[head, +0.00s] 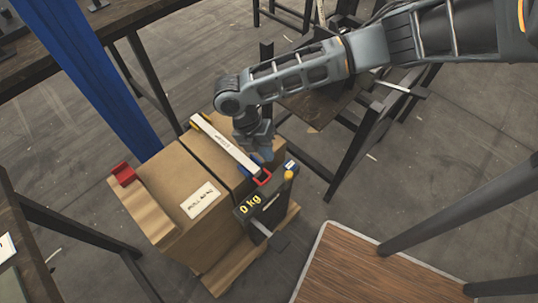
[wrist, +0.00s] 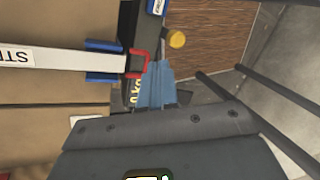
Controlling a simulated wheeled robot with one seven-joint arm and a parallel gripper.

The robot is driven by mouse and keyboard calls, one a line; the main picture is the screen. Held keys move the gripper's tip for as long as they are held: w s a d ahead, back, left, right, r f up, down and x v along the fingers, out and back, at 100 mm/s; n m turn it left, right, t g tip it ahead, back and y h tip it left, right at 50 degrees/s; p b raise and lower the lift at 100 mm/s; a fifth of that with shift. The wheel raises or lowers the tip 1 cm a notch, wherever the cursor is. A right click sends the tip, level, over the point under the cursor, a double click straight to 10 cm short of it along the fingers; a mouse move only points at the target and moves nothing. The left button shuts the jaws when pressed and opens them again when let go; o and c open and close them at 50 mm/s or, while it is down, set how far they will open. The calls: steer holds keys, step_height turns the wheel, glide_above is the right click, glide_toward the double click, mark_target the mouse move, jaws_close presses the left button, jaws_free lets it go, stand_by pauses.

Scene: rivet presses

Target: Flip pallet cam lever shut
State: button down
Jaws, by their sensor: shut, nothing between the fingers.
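A white strap (head: 222,142) runs across the top of the cardboard boxes on the pallet (head: 228,272). At its near end are blue side plates (wrist: 105,46) and a red U-shaped lever (head: 262,178), which also shows in the wrist view (wrist: 146,62). The lever sticks out past the box edge beside the dark "0 kg" unit (head: 247,207). My gripper (head: 266,155) is shut and empty above the boxes. In the wrist view its blue fingertips (wrist: 157,64) overlap the lever's right side; I cannot tell whether they touch it.
A yellow knob (head: 289,176) stands close to the lever, also in the wrist view (wrist: 176,39). A red corner piece (head: 124,174) sits on the left box. A blue post (head: 95,75) rises behind. A wood-topped surface (head: 370,272) lies at lower right.

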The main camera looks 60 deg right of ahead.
glide_toward(288, 181)
steer(key=f, duration=0.4)
steer(key=shift+w+d+f, duration=0.1)
steer(key=shift+d+f, duration=0.1)
steer(key=shift+d, duration=0.15)
steer(key=shift+t, duration=0.3)
